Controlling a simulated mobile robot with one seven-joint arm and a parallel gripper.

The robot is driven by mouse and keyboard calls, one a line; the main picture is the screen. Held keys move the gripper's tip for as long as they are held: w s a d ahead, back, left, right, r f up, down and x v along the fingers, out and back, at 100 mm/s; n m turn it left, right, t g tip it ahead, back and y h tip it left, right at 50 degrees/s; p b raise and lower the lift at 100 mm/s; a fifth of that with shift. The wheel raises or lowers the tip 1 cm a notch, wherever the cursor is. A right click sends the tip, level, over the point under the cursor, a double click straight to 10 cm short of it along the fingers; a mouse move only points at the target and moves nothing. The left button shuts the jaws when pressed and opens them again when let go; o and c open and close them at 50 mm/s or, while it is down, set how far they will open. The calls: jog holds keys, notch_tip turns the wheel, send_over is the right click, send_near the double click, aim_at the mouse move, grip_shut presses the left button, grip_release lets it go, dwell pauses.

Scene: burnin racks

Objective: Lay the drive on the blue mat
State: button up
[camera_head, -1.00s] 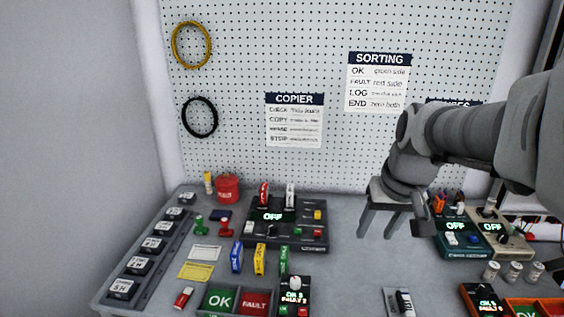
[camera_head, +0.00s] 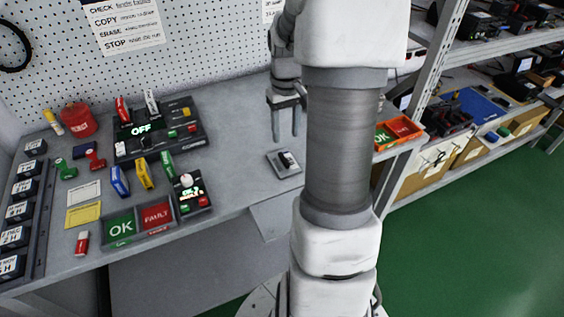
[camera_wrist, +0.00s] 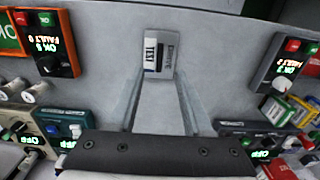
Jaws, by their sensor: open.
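My gripper (camera_head: 286,134) is open and empty, fingers pointing down above the bench. In the wrist view its fingers (camera_wrist: 160,95) spread with bare bench between them. A grey plate (camera_head: 275,158) with a small black-and-white piece (camera_head: 288,160) lies beyond and below the fingertips, apart from them; the wrist view shows a white label reading TEST (camera_wrist: 152,55) on it. A red stick (camera_head: 122,109) and a white stick (camera_head: 151,102) stand in the black copier (camera_head: 160,130). Another red stick (camera_head: 82,242) lies at the front left. A flat blue mat-like sheet (camera_head: 480,106) lies on the right shelf.
The OK and FAULT bins (camera_head: 138,222) and a counter box (camera_head: 190,196) stand at the bench front. Small boxes line the left edge. The rack post (camera_head: 425,85) stands right of my arm. Bare bench (camera_head: 235,115) lies between copier and gripper. Green floor (camera_head: 480,230) is clear.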

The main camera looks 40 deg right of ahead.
send_over(284, 158)
jog(key=s, duration=0.1)
jog(key=f, duration=0.4)
jog(key=shift+a, duration=0.2)
jog(key=shift+w+d+f+b, duration=0.1)
jog(key=shift+w+f+b, duration=0.1)
jog(key=shift+f, duration=0.75)
jog(key=shift+w+a+f+b, duration=0.1)
jog(key=shift+f+b, duration=0.05)
jog(key=shift+f, duration=0.8)
jog(key=shift+w+d+f+b, duration=0.1)
jog(key=shift+w+f+b, duration=0.1)
jog(key=shift+f, duration=0.75)
grip_shut()
